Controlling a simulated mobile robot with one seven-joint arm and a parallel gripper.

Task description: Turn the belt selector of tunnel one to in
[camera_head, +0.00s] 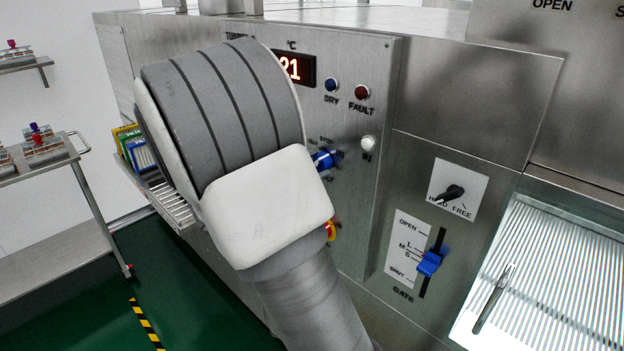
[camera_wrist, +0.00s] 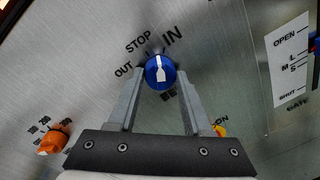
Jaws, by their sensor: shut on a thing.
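The belt selector (camera_wrist: 160,72) is a round blue knob with a white pointer, on the steel panel in the wrist view. Labels OUT, STOP and IN arc above it, with the lower label partly hidden by the knob and my finger. The pointer aims upward, between STOP and IN. My gripper (camera_wrist: 161,80) has one finger on each side of the knob and is shut on it. In the head view the blue selector (camera_head: 324,159) shows just right of my wrist, which hides much of the panel and my fingers.
An orange knob (camera_wrist: 52,142) sits at lower left in the wrist view. In the head view, a blue gate slider (camera_head: 430,262) and black hold/free lever (camera_head: 453,193) are to the right. A white lamp (camera_head: 368,143) is near the selector. A cart (camera_head: 45,170) stands left.

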